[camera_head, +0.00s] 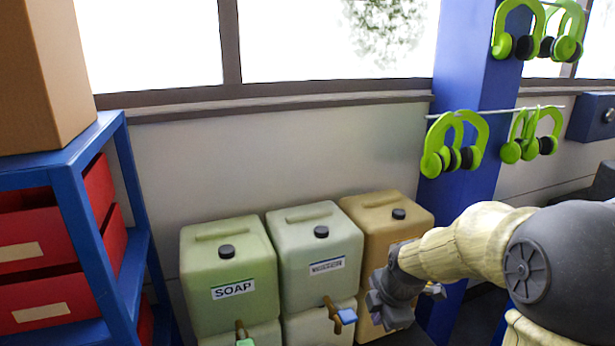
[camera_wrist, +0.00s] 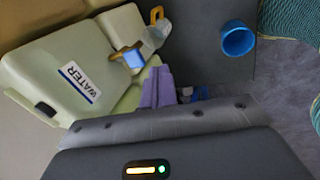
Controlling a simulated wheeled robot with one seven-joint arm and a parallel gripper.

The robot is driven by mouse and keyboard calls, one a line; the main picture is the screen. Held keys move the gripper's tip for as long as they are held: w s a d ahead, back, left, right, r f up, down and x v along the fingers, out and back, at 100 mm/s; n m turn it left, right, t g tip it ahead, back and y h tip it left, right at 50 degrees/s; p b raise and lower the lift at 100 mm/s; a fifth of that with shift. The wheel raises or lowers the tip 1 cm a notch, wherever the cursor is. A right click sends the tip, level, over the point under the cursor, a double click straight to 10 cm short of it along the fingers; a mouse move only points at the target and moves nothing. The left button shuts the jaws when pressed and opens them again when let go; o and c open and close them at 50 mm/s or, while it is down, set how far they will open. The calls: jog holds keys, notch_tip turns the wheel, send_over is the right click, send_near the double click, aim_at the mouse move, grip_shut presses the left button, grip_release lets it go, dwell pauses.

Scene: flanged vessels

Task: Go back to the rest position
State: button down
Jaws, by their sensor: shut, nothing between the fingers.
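My gripper (camera_head: 384,312) is in front of the brown container at the right of the row of jugs, pointing down and to the left. It is shut and empty. In the wrist view its purple-grey fingers (camera_wrist: 158,88) show close together at the middle, beside the pale container labelled WATER (camera_wrist: 62,75). My arm comes in from the right edge in the head view, bent at a dark grey joint. I cannot tell whether the gripper touches the brown container.
A soap container (camera_head: 226,270), a pale middle container (camera_head: 315,250) with a blue tap (camera_head: 346,316) and a brown container (camera_head: 384,221) stand in a row. A blue rack (camera_head: 127,262) is left. Green headphones (camera_head: 453,143) hang right. A blue cup (camera_wrist: 238,40) shows in the wrist view.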

jog(key=s+a+r+m+p, duration=0.1)
jog(key=s+m+p, duration=0.3)
jog(key=m, duration=0.6)
jog(key=s+a+r+m+g+h+p, duration=0.1)
jog(key=s+r+m+p, duration=0.2)
jog(key=s+m, duration=0.6)
jog(key=shift+s+r+m+p, duration=0.2)
jog(key=shift+r+m+p, duration=0.05)
jog(key=shift+m+p, duration=0.15)
jog(key=shift+w+d, duration=0.1)
dwell(0.4)
